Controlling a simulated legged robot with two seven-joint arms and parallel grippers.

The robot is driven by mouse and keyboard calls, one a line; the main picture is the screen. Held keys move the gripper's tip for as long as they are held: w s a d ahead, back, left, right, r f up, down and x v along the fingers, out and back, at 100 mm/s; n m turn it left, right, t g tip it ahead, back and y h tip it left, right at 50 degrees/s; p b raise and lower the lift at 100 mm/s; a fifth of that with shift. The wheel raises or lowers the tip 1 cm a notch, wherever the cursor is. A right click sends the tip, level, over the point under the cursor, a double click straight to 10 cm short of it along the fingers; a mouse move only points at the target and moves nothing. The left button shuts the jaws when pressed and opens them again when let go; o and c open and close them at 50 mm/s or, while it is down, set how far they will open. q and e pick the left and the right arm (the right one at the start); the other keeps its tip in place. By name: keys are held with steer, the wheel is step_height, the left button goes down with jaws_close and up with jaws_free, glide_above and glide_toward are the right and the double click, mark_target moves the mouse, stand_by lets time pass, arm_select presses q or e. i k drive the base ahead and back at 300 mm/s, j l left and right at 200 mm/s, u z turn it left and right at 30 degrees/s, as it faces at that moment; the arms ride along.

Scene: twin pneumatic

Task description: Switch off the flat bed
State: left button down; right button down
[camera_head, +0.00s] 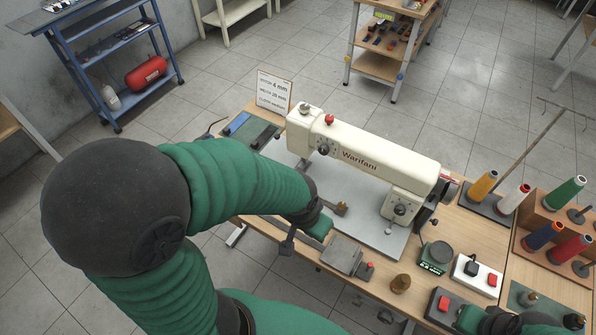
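The flat bed is a cream sewing machine (362,155) with a grey bed plate (350,212) on a wooden table. Near the table's front right are a white switch box (478,275) with a black part and a red button, and a dark box (446,305) with a red button. My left gripper (317,226) is over the table's front edge, before the bed plate; its fingers look spread apart with nothing seen between them. My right gripper (490,320) is at the bottom edge, close to the dark box; its fingers cannot be made out.
Thread cones (566,193) stand at the right. A sign card (273,93) stands behind the machine. My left arm hides the table's left front.

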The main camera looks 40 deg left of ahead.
mark_target(443, 304)
steer(key=l+z, duration=0.1)
steer(key=z, duration=0.35)
steer(key=i+l+z, duration=0.1)
steer(key=z, duration=0.3)
